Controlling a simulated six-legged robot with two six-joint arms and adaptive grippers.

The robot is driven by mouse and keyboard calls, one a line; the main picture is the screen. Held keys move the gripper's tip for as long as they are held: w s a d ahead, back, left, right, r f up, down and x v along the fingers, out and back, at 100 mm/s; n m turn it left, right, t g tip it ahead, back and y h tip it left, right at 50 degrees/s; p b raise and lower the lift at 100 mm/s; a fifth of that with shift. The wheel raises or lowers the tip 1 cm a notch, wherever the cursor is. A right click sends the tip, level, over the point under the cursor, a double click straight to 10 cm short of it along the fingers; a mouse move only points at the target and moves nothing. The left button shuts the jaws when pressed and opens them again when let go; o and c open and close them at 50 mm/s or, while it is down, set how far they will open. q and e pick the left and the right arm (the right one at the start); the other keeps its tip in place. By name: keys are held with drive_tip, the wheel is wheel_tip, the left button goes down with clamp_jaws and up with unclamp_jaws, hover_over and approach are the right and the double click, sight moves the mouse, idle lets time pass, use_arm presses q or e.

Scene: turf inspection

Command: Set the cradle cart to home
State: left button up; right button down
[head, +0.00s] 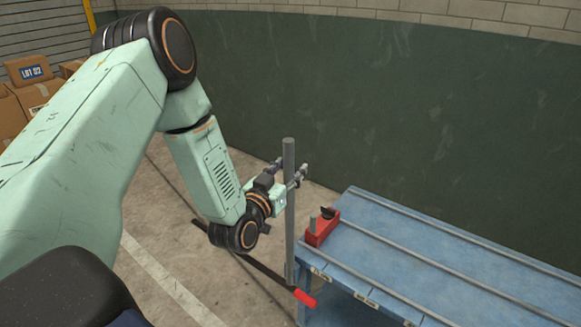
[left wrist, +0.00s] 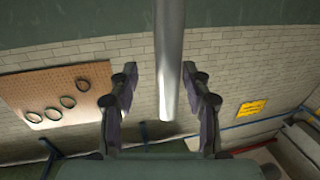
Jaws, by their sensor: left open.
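My left gripper (head: 291,172) is at the upper part of an upright grey post (head: 289,222) beside the blue bench. In the left wrist view the post (left wrist: 168,60) stands between the spread fingers of the gripper (left wrist: 160,85), with a gap visible on both sides. A red block with a dark top piece and a short grey peg (head: 321,229) sits at the left end of the bench; it may be the cradle cart, but I cannot tell for certain. Small pale labels (head: 320,273) run along the bench's front edge; their text is unreadable. My right gripper is out of view.
The blue bench (head: 450,268) carries long grey rails. A dark bar with a red grip (head: 305,298) lies low near the post's foot. Cardboard boxes (head: 36,92) stand at far left. Concrete floor (head: 190,250) is open left of the bench; a dark green wall stands behind.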

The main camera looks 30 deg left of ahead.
use_arm(q)
drive_tip(key=shift+w+a+f, duration=0.1)
drive_tip(key=shift+w+a, duration=0.05)
drive_tip(key=shift+w, duration=0.4)
drive_tip(key=shift+w+a+f, duration=0.1)
drive_tip(key=shift+w+a, duration=0.25)
drive_tip(key=shift+a, duration=0.3)
drive_tip(key=shift+w+d, duration=0.1)
drive_tip(key=shift+d, duration=0.35)
drive_tip(key=shift+c, duration=0.6)
drive_tip(key=shift+a, duration=0.35)
drive_tip(key=c, duration=0.5)
drive_tip(key=shift+d, duration=0.1)
clamp_jaws()
